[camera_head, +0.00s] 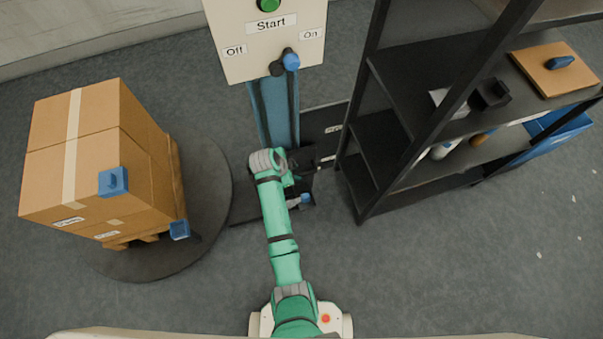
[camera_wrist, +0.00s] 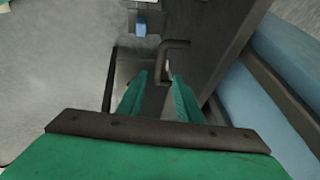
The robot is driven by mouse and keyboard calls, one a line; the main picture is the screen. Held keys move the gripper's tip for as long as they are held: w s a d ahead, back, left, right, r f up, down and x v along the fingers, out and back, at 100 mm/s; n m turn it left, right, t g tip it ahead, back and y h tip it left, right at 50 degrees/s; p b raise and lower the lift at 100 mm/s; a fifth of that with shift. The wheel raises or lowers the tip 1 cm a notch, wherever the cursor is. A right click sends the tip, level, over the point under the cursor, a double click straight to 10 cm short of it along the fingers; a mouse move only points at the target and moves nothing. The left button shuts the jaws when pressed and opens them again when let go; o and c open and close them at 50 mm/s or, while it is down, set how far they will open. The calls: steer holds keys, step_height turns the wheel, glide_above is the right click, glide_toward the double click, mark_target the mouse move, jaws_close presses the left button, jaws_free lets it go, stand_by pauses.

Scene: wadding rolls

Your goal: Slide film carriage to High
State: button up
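The blue mast (camera_head: 273,105) stands below the control panel, with the dark film carriage (camera_head: 302,165) low on it, partly hidden by my arm. My gripper (camera_head: 292,172) is at the carriage. In the wrist view, my two green fingers (camera_wrist: 160,77) stand apart. A dark bent handle (camera_wrist: 175,45) on the carriage shows just past the fingertips, its lower end lying in the gap between them. I cannot tell whether the fingers touch it. A blue tab (camera_head: 305,198) sits on the carriage's near side and also shows in the wrist view (camera_wrist: 140,26). No "High" mark is readable.
The panel (camera_head: 265,48) has a green Start button and an On/Off lever with a blue knob. Stacked boxes (camera_head: 95,165) stand on a round turntable (camera_head: 205,180) to the left. A dark shelf rack (camera_head: 430,80) stands close on the right.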

mark_target(303, 174)
steer(key=x, duration=0.7)
steer(key=shift+d+f, duration=0.15)
steer(key=shift+d, duration=0.05)
steer(key=shift+w, duration=0.1)
jaws_close()
